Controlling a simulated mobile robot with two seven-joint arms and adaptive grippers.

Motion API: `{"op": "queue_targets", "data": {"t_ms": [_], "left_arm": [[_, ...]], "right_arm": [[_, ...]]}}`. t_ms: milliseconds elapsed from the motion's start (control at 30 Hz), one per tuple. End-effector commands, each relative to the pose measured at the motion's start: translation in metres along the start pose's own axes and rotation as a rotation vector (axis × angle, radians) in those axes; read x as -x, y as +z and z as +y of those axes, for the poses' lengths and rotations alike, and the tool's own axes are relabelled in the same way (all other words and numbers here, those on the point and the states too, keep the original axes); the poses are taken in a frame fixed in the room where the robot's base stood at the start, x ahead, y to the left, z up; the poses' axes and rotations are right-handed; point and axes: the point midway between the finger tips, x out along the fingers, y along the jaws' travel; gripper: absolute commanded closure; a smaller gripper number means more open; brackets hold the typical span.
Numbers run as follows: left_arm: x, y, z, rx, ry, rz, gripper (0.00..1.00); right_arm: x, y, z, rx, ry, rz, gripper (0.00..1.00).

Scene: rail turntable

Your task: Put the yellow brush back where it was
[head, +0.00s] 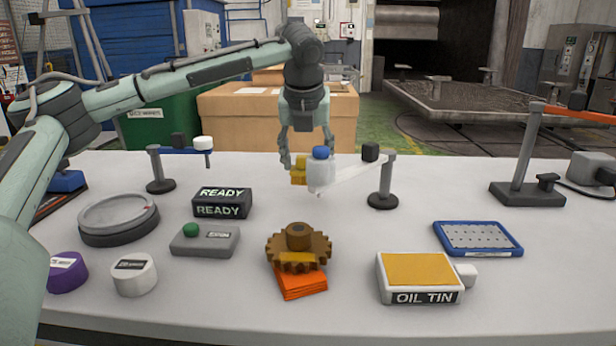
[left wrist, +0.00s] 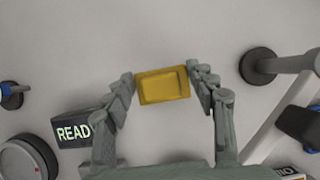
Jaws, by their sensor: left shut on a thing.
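The yellow brush (head: 299,177) is a small yellow block between the fingertips of my left gripper (head: 305,162), at the back middle of the table. The left wrist view shows the brush (left wrist: 163,86) pinched between both fingers of the left gripper (left wrist: 162,84). I cannot tell how high the brush is above the table. My right gripper is not in view.
A semaphore stand (head: 382,190) with a white arm stands right of the gripper; a blue-armed one (head: 160,175) stands left. In front are a READY box (head: 222,203), a brown gear (head: 299,245) on orange cloth (head: 300,284), an oil tin (head: 418,270) and a blue tray (head: 478,239).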

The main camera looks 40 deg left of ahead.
Motion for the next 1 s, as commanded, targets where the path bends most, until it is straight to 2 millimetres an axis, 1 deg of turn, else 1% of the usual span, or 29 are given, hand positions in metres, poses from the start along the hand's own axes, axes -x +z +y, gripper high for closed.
{"op": "queue_targets", "data": {"t_ms": [100, 300, 367, 767, 800, 933, 1000], "left_arm": [[-0.007, 0.000, -0.003, 0.000, 0.001, 0.000, 0.67], [-0.033, -0.012, -0.003, 0.000, 0.001, 0.000, 0.67], [-0.037, -0.015, -0.003, 0.001, 0.000, -0.001, 0.67], [-0.043, -0.017, -0.002, 0.001, 0.000, 0.000, 0.67], [-0.042, -0.017, -0.002, 0.001, 0.000, -0.001, 0.40], [-0.042, -0.017, -0.003, 0.001, 0.000, 0.000, 0.24], [-0.042, -0.017, -0.003, 0.001, 0.000, 0.000, 0.23]], "right_arm": [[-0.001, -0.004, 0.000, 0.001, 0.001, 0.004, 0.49], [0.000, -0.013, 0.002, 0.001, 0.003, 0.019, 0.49], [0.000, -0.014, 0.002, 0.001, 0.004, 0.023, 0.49], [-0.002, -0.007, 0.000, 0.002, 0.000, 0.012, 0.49], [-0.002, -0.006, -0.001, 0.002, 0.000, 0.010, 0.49], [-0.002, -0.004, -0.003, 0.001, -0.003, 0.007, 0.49], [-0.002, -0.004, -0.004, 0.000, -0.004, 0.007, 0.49]]}}
